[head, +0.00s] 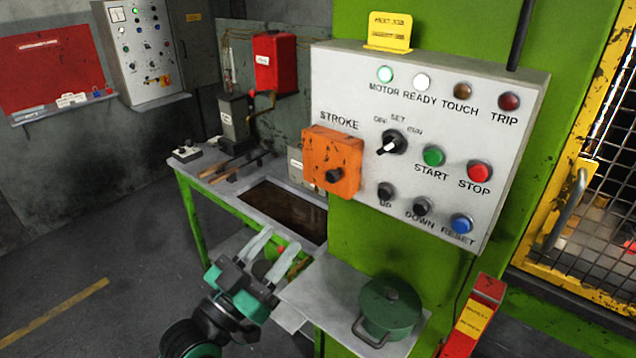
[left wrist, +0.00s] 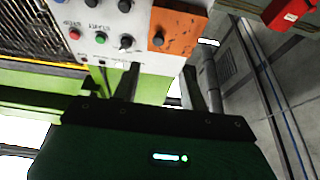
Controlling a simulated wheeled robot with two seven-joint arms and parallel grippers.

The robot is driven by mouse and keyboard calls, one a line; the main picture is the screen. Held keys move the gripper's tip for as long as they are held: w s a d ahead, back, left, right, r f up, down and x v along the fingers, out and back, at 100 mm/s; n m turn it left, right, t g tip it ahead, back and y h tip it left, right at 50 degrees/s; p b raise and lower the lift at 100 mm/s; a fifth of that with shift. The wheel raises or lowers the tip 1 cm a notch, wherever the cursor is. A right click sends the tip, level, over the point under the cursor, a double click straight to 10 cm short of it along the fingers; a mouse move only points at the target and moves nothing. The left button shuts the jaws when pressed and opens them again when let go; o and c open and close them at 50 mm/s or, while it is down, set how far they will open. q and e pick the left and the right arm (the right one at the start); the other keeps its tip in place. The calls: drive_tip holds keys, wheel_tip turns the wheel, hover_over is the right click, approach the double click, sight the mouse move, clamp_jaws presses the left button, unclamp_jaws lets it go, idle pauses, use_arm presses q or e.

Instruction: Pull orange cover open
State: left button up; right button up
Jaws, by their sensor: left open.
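The orange cover (head: 332,160) is a worn square box with a dark round knob (head: 333,176), under the STROKE label on the white control panel (head: 350,85). It looks shut. In the left wrist view the orange cover (left wrist: 180,25) and its knob (left wrist: 158,39) appear at the top, beyond the fingers. My left gripper (head: 272,248) is open and empty, below and left of the cover and apart from it. Its fingers (left wrist: 160,90) also show in the left wrist view. My right gripper is not in view.
A grey shelf (head: 310,290) with a green lidded pot (head: 390,308) juts out below the panel. A green-framed bench (head: 225,205) with tools stands behind my left gripper. A yellow mesh gate (head: 560,215) is at the right. Air between gripper and cover looks clear.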

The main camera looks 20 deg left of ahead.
use_arm(q)
drive_tip(key=p, duration=0.2)
approach(330, 178)
drive_tip(key=x, duration=0.7)
drive_tip(key=shift+w+d+r, duration=0.15)
drive_tip(key=shift+w, duration=0.4)
drive_tip(key=shift+c, duration=0.4)
clamp_jaws()
